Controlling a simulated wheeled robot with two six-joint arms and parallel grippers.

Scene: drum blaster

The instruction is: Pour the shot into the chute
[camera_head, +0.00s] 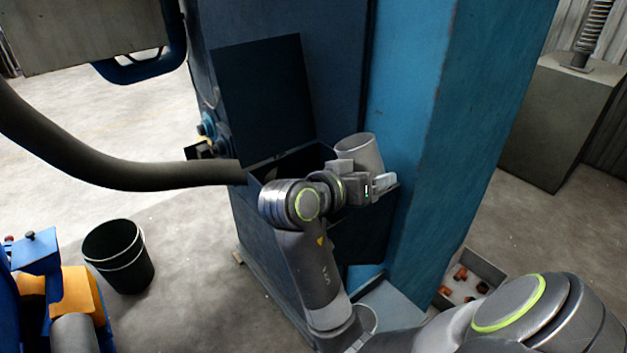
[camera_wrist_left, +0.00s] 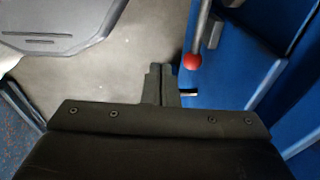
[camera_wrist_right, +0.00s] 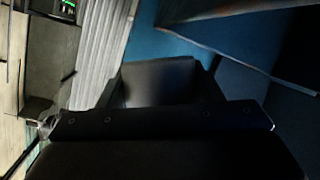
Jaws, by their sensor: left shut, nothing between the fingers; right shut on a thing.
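A grey, cup-like container (camera_head: 362,154) is held in my right gripper (camera_head: 362,182) in the head view, over the right side of an open dark blue box (camera_head: 253,215). It leans slightly to the left. Its inside and any shot in it cannot be made out. The box, which looks like the chute, has its lid (camera_head: 264,98) raised; my right arm hides part of its mouth. In the right wrist view the container is a dark shape (camera_wrist_right: 160,80) between the fingers. My left gripper (camera_wrist_left: 160,70) is shut and empty in the left wrist view, near a red-knobbed lever (camera_wrist_left: 194,62).
A thick dark hose (camera_head: 130,175) runs to the box from the left. A tall blue column (camera_head: 415,130) stands close right of the container. A black bucket (camera_head: 120,260) and a tray of brown pieces (camera_head: 480,262) are on the floor.

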